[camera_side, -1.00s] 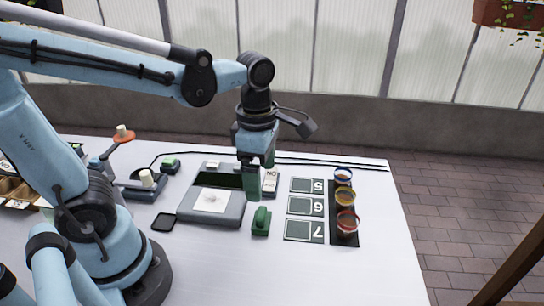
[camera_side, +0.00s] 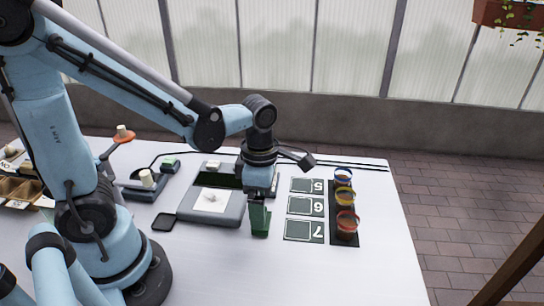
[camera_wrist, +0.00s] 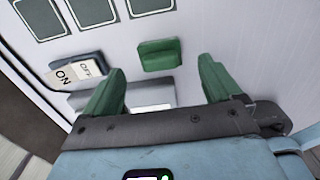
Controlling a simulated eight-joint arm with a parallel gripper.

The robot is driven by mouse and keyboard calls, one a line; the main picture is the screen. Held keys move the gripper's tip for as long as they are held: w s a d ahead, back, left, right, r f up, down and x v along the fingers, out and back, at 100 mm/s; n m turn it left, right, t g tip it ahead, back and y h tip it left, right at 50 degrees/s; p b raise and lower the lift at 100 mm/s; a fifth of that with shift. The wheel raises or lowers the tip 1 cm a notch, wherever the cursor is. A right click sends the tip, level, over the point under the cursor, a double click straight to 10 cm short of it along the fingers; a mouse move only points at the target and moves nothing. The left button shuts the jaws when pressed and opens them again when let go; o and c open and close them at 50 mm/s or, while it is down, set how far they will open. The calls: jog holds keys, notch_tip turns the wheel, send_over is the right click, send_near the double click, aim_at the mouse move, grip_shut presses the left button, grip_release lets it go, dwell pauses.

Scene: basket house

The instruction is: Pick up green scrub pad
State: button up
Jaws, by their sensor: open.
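The green scrub pad (camera_wrist: 160,55) lies on the white table in the wrist view, ahead of and between my green fingers, with clear space on both sides. My gripper (camera_wrist: 162,70) is open and nothing is between its fingers. In the side view my gripper (camera_side: 259,214) points down over the pad's place, beside the grey device's front right corner. There the green fingers and the pad overlap, so the pad is largely hidden and the exact gap in height cannot be told.
A grey device (camera_side: 212,222) with a white sheet stands just left of my gripper. To the right are number cards (camera_side: 304,230) and a dark strip with several coloured cups (camera_side: 345,222). An ON/OFF switch (camera_wrist: 75,70) shows in the wrist view. The table front is clear.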

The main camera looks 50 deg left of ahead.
jog(key=shift+f, duration=2.5)
jog(key=c, duration=1.2)
jog(key=shift+r, duration=0.15)
jog(key=shift+s+r, duration=0.1)
jog(key=shift+r, duration=0.7)
notch_tip(320, 180, up, 2)
jog(key=shift+r, duration=0.25)
jog(key=s+d+r, duration=0.2)
jog(key=d, duration=0.1)
jog(key=s+d+r, duration=0.2)
jog(key=d, duration=0.1)
jog(key=s+d+r, duration=0.2)
jog(key=s+d, duration=0.1)
jog(key=shift+d+r, duration=0.15)
jog(key=shift+r, duration=0.2)
